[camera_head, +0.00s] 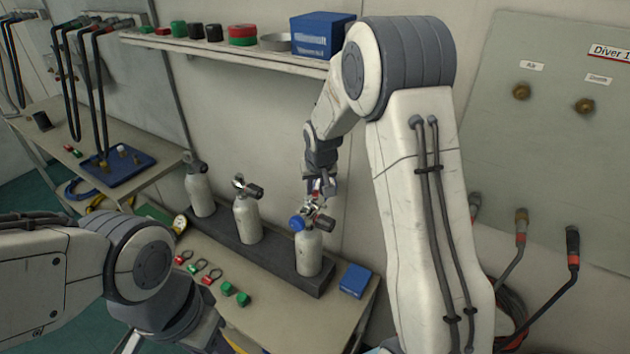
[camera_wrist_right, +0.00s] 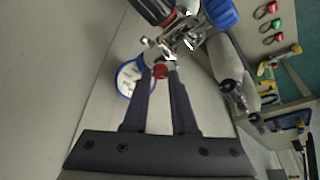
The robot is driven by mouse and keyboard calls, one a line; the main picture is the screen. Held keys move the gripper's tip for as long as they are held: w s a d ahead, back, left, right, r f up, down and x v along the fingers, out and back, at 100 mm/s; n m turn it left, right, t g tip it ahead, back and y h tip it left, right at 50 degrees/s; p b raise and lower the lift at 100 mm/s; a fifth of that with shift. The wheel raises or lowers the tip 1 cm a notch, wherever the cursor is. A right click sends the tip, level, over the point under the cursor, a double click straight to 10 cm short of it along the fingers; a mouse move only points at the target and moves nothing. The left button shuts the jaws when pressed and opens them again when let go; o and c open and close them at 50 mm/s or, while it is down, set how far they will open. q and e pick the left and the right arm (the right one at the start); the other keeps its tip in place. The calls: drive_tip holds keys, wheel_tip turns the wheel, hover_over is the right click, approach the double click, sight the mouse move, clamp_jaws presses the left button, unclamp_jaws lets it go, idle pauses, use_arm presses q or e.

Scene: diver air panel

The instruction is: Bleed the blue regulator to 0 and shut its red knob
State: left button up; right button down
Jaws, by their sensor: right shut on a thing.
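The blue regulator (camera_head: 317,213) sits on top of the right-hand white cylinder (camera_head: 309,252), with a round blue cap (camera_head: 297,224) at its left. In the right wrist view its metal body (camera_wrist_right: 185,42), blue cap (camera_wrist_right: 224,13) and blue-rimmed gauge (camera_wrist_right: 124,78) show. The gauge has a white face, too small and partly covered to read. The small red knob (camera_wrist_right: 161,71) is between the fingertips of my right gripper (camera_wrist_right: 163,74), which is shut on it. My right gripper (camera_head: 318,188) reaches down from above in the head view. My left arm comes in at lower left; its fingertips are out of frame.
Two more cylinders (camera_head: 247,220) (camera_head: 201,194) stand left in the dark rack (camera_head: 262,262). Tagged rings (camera_head: 198,267), green blocks (camera_head: 236,294) and a blue box (camera_head: 355,280) lie on the bench. A shelf (camera_head: 220,50) runs above. Hoses hang at right.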

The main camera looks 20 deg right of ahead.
sight(318, 207)
drive_tip(key=shift+n+p, duration=0.45)
drive_tip(key=shift+n, duration=0.05)
drive_tip(key=c, duration=0.7)
unclamp_jaws()
drive_tip(key=s+r+b, duration=0.2)
drive_tip(key=s, duration=0.5)
drive_tip(key=s+a+r+b, duration=0.1)
drive_tip(key=s+r+b, duration=0.1)
drive_tip(key=s, duration=0.4)
drive_tip(key=shift+s+a+r+b, duration=0.3)
drive_tip(key=shift+s+b, duration=0.1)
drive_tip(key=shift+b, duration=0.15)
